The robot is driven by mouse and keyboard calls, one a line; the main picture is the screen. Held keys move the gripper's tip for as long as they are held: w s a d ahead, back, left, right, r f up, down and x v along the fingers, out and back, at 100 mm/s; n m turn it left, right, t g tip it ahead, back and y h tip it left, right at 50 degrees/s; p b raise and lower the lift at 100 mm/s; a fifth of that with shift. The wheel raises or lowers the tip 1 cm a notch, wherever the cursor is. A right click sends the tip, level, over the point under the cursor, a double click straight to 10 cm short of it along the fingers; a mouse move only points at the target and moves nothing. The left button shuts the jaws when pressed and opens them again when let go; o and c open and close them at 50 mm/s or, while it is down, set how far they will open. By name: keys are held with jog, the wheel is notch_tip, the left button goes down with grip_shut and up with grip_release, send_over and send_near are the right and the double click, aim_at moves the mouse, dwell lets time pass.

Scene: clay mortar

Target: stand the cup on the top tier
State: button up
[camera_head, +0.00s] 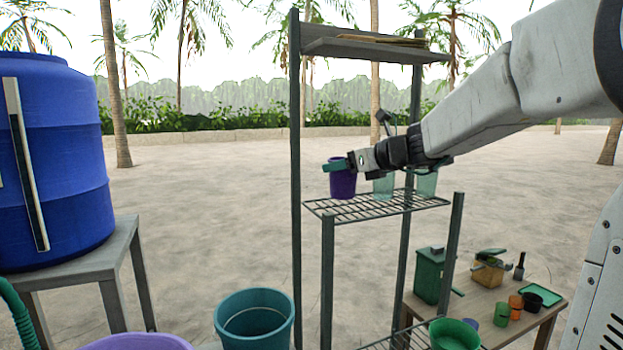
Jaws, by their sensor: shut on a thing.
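A purple cup (343,184) is upright at the left part of the rack's wire tier (345,211). My gripper (338,166) reaches in from the right and is shut on the cup near its rim. I cannot tell whether the cup's base touches the wires or hangs just above them. Two pale teal cups (383,188) (428,185) stand to its right, partly hidden behind my gripper and arm. A higher board (365,50) at the top of the tall posts carries some thin flat items.
A lower wire tier holds a green bowl (454,336). A wooden table (483,306) with a green canister (429,276) and small pots stands at the right. A blue barrel (55,160) is on a stand at the left. A teal bucket (254,318) is in front.

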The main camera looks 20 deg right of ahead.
jog(key=shift+w+d+f, duration=0.5)
jog(key=shift+w+f, duration=0.2)
jog(key=shift+w, duration=0.2)
jog(key=shift+w+d+f, duration=0.55)
jog(key=shift+w+f, duration=0.1)
jog(key=shift+w, duration=0.3)
jog(key=shift+w+d+f, duration=0.5)
jog(key=shift+w+f, duration=0.2)
jog(key=shift+w, duration=0.2)
jog(key=o, duration=1)
jog(key=shift+f, duration=0.15)
jog(key=shift+o, duration=0.2)
